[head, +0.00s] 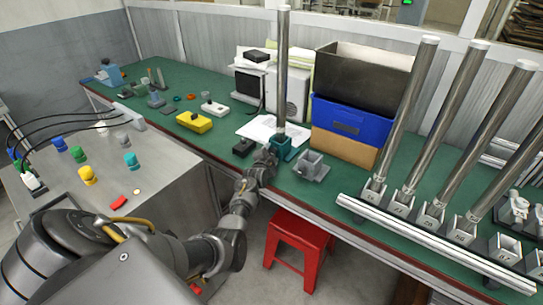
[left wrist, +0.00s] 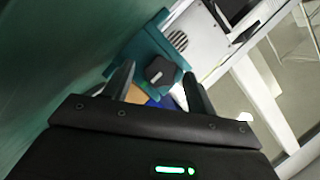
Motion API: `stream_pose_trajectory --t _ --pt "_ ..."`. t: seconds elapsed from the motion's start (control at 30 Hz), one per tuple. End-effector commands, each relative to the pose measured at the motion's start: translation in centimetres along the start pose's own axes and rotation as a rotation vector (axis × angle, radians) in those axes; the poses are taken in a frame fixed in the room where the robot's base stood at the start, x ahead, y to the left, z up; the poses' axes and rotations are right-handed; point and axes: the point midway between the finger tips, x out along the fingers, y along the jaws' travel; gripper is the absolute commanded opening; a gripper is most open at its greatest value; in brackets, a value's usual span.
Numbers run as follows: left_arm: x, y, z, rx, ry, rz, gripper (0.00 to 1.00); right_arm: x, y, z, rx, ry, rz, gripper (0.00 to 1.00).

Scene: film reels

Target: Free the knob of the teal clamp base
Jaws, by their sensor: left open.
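The teal clamp base (head: 284,152) stands near the front edge of the green bench, with a tall metal tube (head: 283,70) upright in it. Its dark lobed knob (left wrist: 160,71) shows in the left wrist view on the teal face of the base (left wrist: 147,45). My left gripper (head: 268,157) is at the front of the base. In the left wrist view its open fingers (left wrist: 158,80) lie on either side of the knob, with gaps visible. I cannot tell how deep the knob sits between them. In the head view the gripper hides the knob. My right gripper is not in view.
A grey clamp base (head: 312,167) stands just right, and a small dark box (head: 243,147) just left. Stacked bins (head: 350,128) stand behind. Several tilted tubes stand in holders behind a metal rail (head: 430,241) at right. A red stool (head: 300,238) stands below the bench front.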

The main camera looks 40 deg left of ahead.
Motion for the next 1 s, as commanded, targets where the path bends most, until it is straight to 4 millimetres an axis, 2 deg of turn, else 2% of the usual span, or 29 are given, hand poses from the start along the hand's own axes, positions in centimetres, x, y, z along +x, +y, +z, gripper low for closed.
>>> stream_pose_trajectory --t 0.4,0.73,1.0 --pt "0.52 0.00 -0.04 -0.001 0.000 0.001 0.55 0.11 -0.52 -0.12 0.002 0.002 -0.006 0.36" --pt "0.51 0.03 -0.04 -0.001 0.000 0.001 0.12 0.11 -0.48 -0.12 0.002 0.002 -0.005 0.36" --pt "0.49 -0.10 -0.07 -0.030 0.000 0.014 0.12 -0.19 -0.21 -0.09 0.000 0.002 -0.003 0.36"
